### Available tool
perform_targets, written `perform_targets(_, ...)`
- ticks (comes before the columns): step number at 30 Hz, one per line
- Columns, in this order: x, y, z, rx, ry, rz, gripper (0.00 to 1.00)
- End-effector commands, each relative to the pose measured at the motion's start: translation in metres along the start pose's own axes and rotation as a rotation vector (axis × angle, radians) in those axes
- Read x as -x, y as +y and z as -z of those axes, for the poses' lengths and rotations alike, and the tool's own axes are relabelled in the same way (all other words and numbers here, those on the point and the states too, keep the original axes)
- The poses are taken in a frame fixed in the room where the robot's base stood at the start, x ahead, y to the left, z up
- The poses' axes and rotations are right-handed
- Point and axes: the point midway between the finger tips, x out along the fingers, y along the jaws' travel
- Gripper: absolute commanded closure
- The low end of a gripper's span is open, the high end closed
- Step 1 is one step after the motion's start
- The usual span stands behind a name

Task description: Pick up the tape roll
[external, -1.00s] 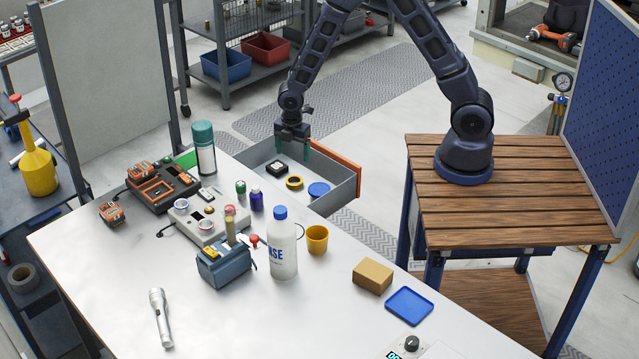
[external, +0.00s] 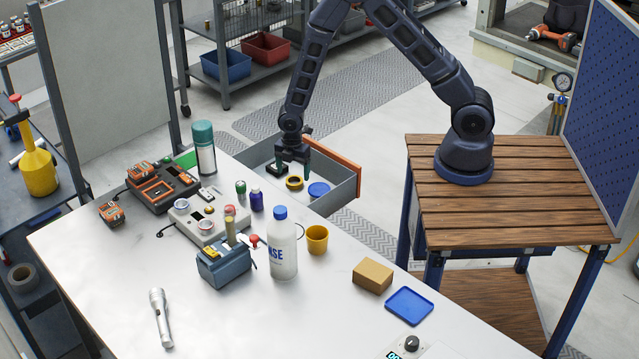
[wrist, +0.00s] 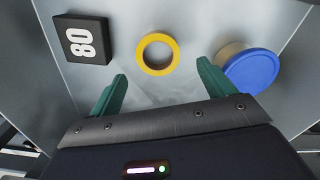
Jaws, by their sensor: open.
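The tape roll is a yellow ring (wrist: 140,58) lying flat in the open grey drawer. It also shows in the external view (external: 294,183), between a black block and a blue-lidded round tub. My gripper (wrist: 161,82) has two green fingers, spread apart with nothing between them. In the wrist view the ring lies just beyond the fingertips, roughly centred between them. In the external view my gripper (external: 293,174) hangs over the drawer, close above the ring. The exact height gap cannot be told.
The drawer (external: 339,196) has grey walls and an orange front. In it, a black block marked 80 (wrist: 83,40) lies left of the ring, and a blue-lidded tub (wrist: 250,71) sits right, close to the right finger. A white worktop (external: 230,315) with several items stands beside the drawer.

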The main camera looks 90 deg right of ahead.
Motion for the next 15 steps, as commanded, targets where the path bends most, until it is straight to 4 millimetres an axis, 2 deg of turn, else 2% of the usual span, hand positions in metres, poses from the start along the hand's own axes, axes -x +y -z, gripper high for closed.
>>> perform_targets(7,-0.031,0.001,-0.003,0.001,-0.001,0.002,0.18)
perform_targets(15,-0.037,0.001,-0.003,0.000,0.000,0.000,0.18)
